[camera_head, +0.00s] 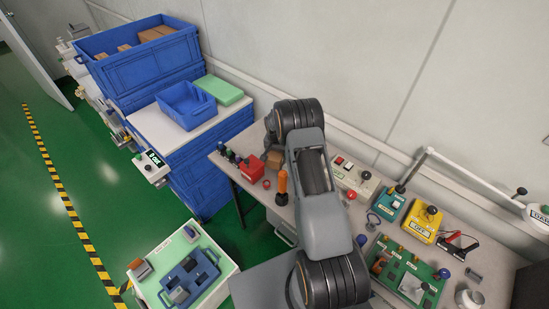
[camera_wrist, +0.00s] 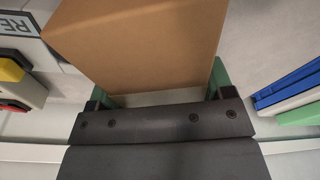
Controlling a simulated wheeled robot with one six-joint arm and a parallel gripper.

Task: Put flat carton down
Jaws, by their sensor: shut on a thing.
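A plain brown carton (camera_wrist: 145,40) fills the upper middle of the wrist view. My gripper (camera_wrist: 160,92) is shut on it, with a green-padded finger at each side. The carton's far end is cut off by the frame. In the head view my arm hides the gripper. A small brown box face (camera_head: 274,160) shows at the arm's left edge above the bench; I cannot tell for sure that it is the held carton.
The workbench (camera_head: 252,207) carries a red box (camera_head: 250,167), an orange-handled tool (camera_head: 282,186), a yellow tester (camera_head: 426,222) and a green board (camera_head: 408,271). Stacked blue crates (camera_head: 150,68) stand at the left, with a small blue bin (camera_head: 186,104) and green box (camera_head: 220,90).

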